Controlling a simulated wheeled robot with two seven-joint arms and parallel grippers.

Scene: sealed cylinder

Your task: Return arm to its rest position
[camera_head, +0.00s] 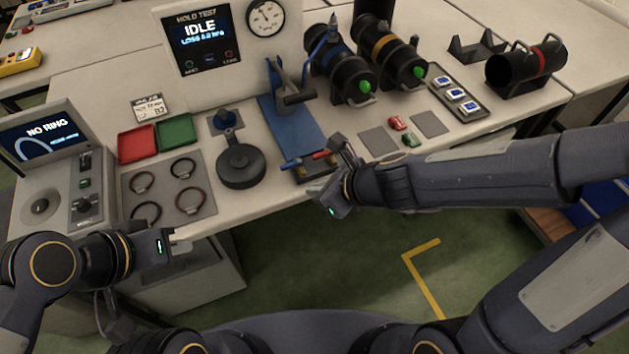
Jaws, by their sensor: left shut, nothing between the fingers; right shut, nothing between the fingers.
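My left gripper (172,243) is at the lower left, at the front edge of the bench below the grey mat of rings. It is shut and holds nothing. My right gripper (322,192) reaches in from the right over the bench's front edge, just below a tool with a red and blue handle (306,160). It is shut and empty. Whether it touches the tool cannot be told. Part of the bench front is hidden behind my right arm.
The bench (262,203) holds a ring mat (160,174), red tray (136,143), green tray (175,131), black round block (241,166), blue clamp stand (291,125) and black cylinders (340,70). A "NO RING" tester (50,160) stands left. Open floor (330,260) lies in front.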

